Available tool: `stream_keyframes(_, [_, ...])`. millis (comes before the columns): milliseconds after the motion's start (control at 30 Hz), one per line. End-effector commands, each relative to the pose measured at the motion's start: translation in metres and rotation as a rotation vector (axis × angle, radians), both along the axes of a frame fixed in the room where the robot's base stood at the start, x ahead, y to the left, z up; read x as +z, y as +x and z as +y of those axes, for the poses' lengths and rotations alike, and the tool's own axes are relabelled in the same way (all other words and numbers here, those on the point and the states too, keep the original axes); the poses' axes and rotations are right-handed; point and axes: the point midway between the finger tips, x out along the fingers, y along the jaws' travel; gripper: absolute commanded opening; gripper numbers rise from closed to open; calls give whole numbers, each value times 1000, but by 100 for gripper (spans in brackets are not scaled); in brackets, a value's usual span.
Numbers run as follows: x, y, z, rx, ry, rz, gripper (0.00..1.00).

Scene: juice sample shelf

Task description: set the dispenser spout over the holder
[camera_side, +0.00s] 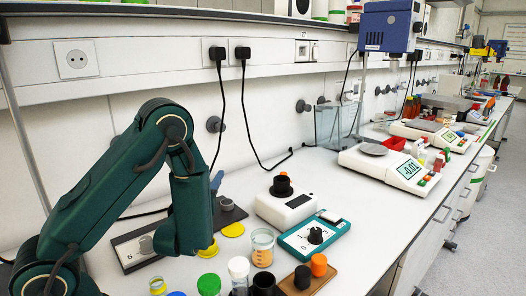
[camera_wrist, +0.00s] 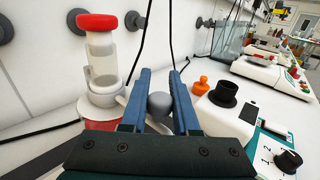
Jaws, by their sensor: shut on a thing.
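My gripper (camera_wrist: 159,98) has its blue fingers shut on a grey rounded knob (camera_wrist: 160,105). In the side view my gripper (camera_side: 216,184) is low over the bench, largely behind my own arm. In the wrist view a clear dispenser (camera_wrist: 103,58) with a red cap stands upright to the left on a white base. A pale bar runs from near that base toward the fingers; I cannot tell whether it is the spout or whether it joins the knob. Which thing is the holder is unclear; an open black cup (camera_wrist: 223,93) sits on a white device to the right.
In the side view the white device (camera_side: 287,204) and a teal dial box (camera_side: 314,235) stand right of my arm. Several jars, including a clear beaker (camera_side: 262,248), stand at the front. A scale (camera_side: 388,166) stands farther back. Cables hang along the wall.

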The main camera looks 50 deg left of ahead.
Motion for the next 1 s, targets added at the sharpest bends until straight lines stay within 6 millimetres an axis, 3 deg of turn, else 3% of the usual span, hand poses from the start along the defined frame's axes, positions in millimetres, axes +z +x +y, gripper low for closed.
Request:
stream_keyframes(267, [0, 2, -2, -7, 1, -1, 0])
stream_keyframes(300, [1, 1, -1, -7, 1, -1, 44])
stream_keyframes(333, [0, 1, -1, -7, 1, -1, 56])
stream_keyframes(367, [0, 1, -1, -6, 1, -1, 59])
stream_keyframes(733, [0, -1, -3, -4, 1, 1, 59])
stream_keyframes(1000, [1, -22, -24, -11, 4, 0, 59])
